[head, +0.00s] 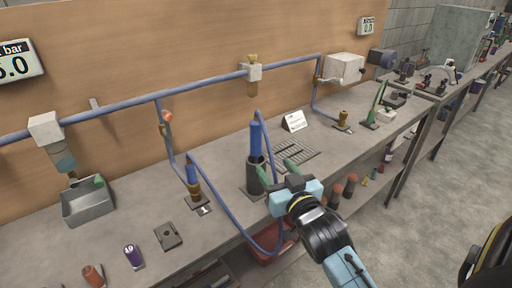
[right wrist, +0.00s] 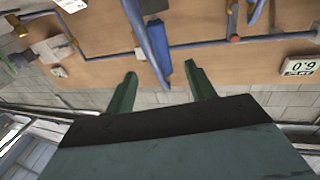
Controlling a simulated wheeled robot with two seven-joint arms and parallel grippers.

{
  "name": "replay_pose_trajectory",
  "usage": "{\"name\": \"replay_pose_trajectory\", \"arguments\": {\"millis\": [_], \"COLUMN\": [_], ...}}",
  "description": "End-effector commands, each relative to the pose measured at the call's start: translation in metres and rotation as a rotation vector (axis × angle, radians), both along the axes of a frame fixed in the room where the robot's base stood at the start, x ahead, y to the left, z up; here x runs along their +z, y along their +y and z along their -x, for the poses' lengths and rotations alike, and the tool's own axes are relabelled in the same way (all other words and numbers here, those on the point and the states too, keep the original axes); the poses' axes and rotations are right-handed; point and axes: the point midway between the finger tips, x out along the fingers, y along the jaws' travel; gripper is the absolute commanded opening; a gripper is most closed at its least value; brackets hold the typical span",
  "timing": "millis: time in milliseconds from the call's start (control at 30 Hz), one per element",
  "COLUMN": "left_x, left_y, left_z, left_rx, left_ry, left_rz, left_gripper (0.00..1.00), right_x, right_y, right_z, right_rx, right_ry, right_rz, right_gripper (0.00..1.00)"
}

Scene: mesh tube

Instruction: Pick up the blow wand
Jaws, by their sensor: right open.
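The blow wand (head: 255,139), with an upright blue grip, stands in a dark cylindrical holder (head: 252,178) on the bench. A blue hose rises at its top. My right gripper (head: 277,169) is open, in front of and slightly right of the holder, with its green fingers pointing toward it. In the right wrist view the blue grip (right wrist: 163,66) shows between and beyond the two fingers of the right gripper (right wrist: 160,74). I cannot tell whether either finger touches the wand or holder. My left gripper is not in view.
A blue fitting on a numbered stand (head: 196,193) is left of the holder. A blue hose loop (head: 250,240) hangs over the bench's front edge.

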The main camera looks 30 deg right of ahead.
Motion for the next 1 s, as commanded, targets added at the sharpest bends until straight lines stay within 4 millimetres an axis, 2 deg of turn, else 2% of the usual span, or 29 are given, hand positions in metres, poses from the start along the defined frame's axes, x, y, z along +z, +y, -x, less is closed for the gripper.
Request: {"name": "replay_pose_trajectory", "arguments": {"millis": [333,633,833,1000], "left_x": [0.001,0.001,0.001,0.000], "left_y": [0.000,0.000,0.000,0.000], "left_z": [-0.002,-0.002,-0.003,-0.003], "left_rx": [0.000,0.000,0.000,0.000], "left_ry": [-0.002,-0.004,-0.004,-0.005], "left_rz": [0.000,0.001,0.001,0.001], "left_gripper": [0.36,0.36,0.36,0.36], "right_x": [0.001,0.001,0.000,-0.001], "right_y": [-0.011,-0.016,-0.021,-0.024], "right_z": [-0.060,-0.084,-0.113,-0.126], "right_rx": [0.000,0.001,0.000,0.000], "right_ry": [-0.004,-0.003,-0.004,-0.002], "right_rz": [0.001,0.002,0.001,0.001], "right_gripper": [0.55,0.55,0.55,0.55]}}
